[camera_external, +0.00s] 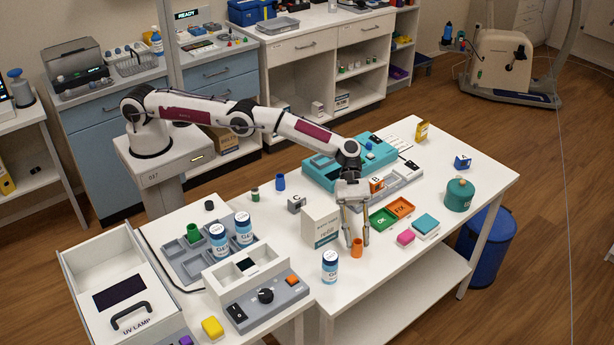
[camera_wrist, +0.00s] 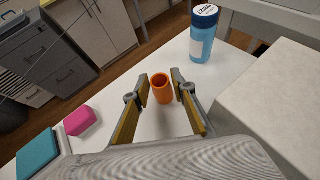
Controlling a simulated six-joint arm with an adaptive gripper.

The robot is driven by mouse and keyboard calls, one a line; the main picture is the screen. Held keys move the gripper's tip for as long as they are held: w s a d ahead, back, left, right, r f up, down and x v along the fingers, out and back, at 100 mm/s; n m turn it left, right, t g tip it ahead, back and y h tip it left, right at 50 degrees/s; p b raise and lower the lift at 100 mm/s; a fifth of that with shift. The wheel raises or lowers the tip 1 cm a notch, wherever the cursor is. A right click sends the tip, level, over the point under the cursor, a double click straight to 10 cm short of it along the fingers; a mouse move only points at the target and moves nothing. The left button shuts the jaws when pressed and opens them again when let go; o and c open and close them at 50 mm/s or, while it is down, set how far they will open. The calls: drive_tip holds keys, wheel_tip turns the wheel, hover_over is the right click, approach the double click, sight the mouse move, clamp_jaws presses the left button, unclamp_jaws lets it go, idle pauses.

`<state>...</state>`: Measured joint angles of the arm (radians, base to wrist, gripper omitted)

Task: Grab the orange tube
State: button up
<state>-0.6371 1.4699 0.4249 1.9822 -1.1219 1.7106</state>
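The orange tube (camera_external: 357,247) stands upright on the white table near its front edge, with an open top. In the wrist view the orange tube (camera_wrist: 162,87) stands between and slightly beyond the two fingertips. My gripper (camera_external: 355,238) points down at the tube, with a finger on either side of it. In the wrist view my gripper (camera_wrist: 161,84) is open, and small gaps show between the fingers and the tube.
A white box (camera_external: 321,227) stands close left of my gripper. A pink block (camera_external: 405,238), a teal block (camera_external: 426,224) and green and orange trays (camera_external: 383,218) lie to the right.

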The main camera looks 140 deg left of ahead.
drive_tip(key=c, duration=0.5)
drive_tip(key=shift+c, duration=0.2)
drive_tip(key=shift+r, duration=0.1)
wheel_tip(320, 180, up, 10)
idle(0.6)
idle(1.0)
